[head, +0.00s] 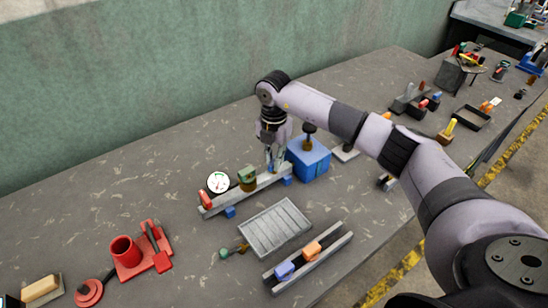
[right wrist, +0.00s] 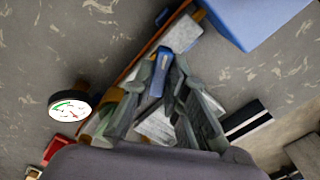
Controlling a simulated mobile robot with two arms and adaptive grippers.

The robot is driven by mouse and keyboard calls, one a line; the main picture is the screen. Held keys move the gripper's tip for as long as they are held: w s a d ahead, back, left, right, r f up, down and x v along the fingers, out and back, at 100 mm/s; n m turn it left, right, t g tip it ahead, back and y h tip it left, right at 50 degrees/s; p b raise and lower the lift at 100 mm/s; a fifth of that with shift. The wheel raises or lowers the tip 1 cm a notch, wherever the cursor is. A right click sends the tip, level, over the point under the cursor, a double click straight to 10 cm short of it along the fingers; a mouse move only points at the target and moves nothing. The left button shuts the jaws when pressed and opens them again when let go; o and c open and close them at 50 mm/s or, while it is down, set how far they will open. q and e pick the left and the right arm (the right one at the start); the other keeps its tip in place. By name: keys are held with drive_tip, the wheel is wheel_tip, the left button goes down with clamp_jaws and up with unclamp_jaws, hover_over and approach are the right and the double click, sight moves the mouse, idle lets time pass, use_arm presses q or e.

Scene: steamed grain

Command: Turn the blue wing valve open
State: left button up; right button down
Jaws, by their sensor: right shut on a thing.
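The blue wing valve (right wrist: 159,74) shows in the right wrist view between the fingertips of my right gripper (right wrist: 162,68). The fingers are closed on it from both sides. In the head view my right gripper (head: 273,163) points down at the long grey rail (head: 222,198), close to the blue box. The fingers hide most of the valve there, and how far it is turned cannot be told. A round white gauge (head: 218,182) stands at the left part of the rail and also shows in the right wrist view (right wrist: 68,107). My left gripper is not in view.
A blue box (head: 308,162) stands just right of my right gripper. A grey ribbed tray (head: 274,229) lies in front. Red tools (head: 142,255) lie at the left. The table behind the rail is clear.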

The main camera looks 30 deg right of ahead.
drive_tip(key=m, duration=0.5)
drive_tip(key=shift+m, duration=0.3)
idle(0.4)
drive_tip(key=c, duration=1.6)
unclamp_jaws()
drive_tip(key=shift+r, duration=0.35)
wheel_tip(320, 180, up, 11)
drive_tip(key=shift+r, duration=0.2)
drive_tip(key=shift+f, duration=0.1)
